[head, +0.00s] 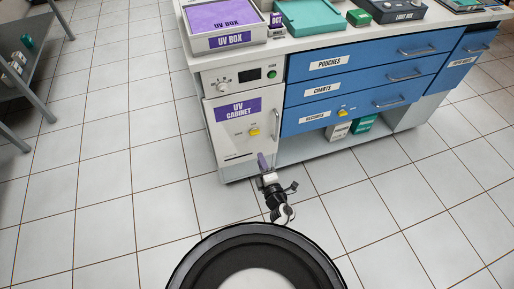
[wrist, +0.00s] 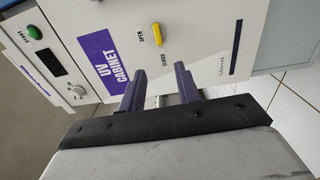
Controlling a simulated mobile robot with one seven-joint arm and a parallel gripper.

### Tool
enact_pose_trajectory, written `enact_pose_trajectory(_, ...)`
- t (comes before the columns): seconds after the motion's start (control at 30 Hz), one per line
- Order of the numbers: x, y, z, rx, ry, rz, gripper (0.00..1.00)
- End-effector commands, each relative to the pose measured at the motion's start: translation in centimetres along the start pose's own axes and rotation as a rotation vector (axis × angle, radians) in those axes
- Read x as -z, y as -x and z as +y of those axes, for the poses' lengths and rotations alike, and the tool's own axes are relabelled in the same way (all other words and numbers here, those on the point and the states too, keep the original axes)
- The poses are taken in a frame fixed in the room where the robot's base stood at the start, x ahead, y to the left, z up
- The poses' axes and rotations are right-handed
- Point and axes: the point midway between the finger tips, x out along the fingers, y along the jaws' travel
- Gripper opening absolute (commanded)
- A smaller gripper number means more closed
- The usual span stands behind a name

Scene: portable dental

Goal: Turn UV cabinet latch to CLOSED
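The UV cabinet (head: 229,141) is a white door with a purple label, under the counter at the left of the blue drawers. Its yellow latch (head: 254,131) sits on the door below that label. In the wrist view the latch (wrist: 158,36) is an elongated yellow knob, with small OPEN and CLOSED marks around it. Its exact setting is hard to read. My gripper (head: 265,163) is low in front of the cabinet. In the wrist view its two purple fingers (wrist: 160,82) are spread with nothing seen held between them, and the latch shows beyond them, apparently untouched.
A vertical door handle (head: 276,124) stands out right of the latch. A control panel with a knob (head: 218,82) and green button is above the door. Another yellow knob (head: 342,112) is on the lower blue drawer. A metal shelf (head: 22,75) stands left; the tiled floor between is clear.

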Motion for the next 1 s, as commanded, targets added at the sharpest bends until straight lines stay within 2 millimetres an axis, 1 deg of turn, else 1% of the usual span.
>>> enact_pose_trajectory(0.03, 0.0, 0.8, 0.1, 0.000, -0.001, 0.000, 0.33)
enact_pose_trajectory(0.1, 0.0, 1.5, 0.1, -0.001, -0.001, 0.000, 0.33)
enact_pose_trajectory(0.23, 0.0, 2.3, 0.0, -0.001, 0.000, 0.000, 0.33)
enact_pose_trajectory(0.83, 0.0, 2.4, 0.0, -0.001, 0.000, 0.000, 0.33)
enact_pose_trajectory(0.87, 0.1, 2.1, 0.4, -0.009, -0.001, 0.003, 0.33)
enact_pose_trajectory(0.93, 0.5, 0.9, 1.9, -0.039, -0.009, 0.012, 0.33)
enact_pose_trajectory(0.97, 0.7, 0.2, 2.9, -0.060, -0.015, 0.018, 0.33)
enact_pose_trajectory(1.0, 1.2, -0.9, 4.5, -0.091, -0.026, 0.029, 0.33)
